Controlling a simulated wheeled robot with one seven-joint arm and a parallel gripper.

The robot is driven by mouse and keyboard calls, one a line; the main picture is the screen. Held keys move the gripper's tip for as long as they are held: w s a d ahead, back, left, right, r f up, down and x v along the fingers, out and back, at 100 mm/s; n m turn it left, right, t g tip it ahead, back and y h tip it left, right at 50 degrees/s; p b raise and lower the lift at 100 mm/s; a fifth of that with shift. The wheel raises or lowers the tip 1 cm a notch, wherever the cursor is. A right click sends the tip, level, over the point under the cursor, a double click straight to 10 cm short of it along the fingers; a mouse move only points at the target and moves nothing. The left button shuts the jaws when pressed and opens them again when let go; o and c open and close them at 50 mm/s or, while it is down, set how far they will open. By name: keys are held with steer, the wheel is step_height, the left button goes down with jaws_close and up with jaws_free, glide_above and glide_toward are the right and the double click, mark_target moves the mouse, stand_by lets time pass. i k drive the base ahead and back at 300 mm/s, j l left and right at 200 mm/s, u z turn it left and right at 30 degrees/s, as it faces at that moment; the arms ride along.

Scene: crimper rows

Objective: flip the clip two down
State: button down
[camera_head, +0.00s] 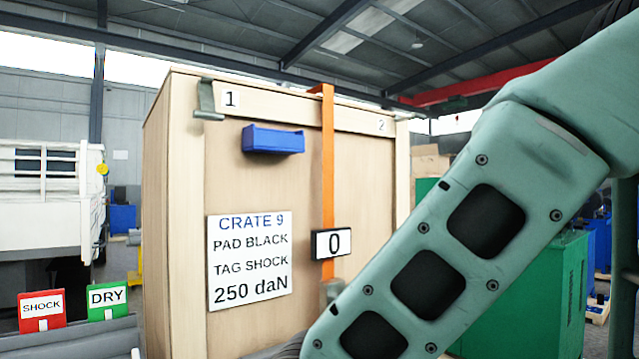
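A tall wooden crate (370,180) stands in the middle of the head view. Its top board bears the labels 1 (231,99) at the left and 2 (381,125) at the right. A grey-green clip (208,100) sits at the top left corner beside label 1, its lower end against the board. At the top right corner beside label 2, a small grey-green piece (405,116) sticks out to the right; it looks like clip two, raised, but it is small. My gripper is outside the view; only my green arm shows at the right.
An orange strap (328,180) runs down the crate front, with a display reading 0 (331,243). A blue bin (272,139) and a white sign (249,260) are on the front. Red SHOCK (41,311) and green DRY (107,299) holders stand lower left. A green cabinet (545,300) stands right.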

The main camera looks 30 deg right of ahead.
mark_target(414, 114)
steer(key=z, duration=1.15)
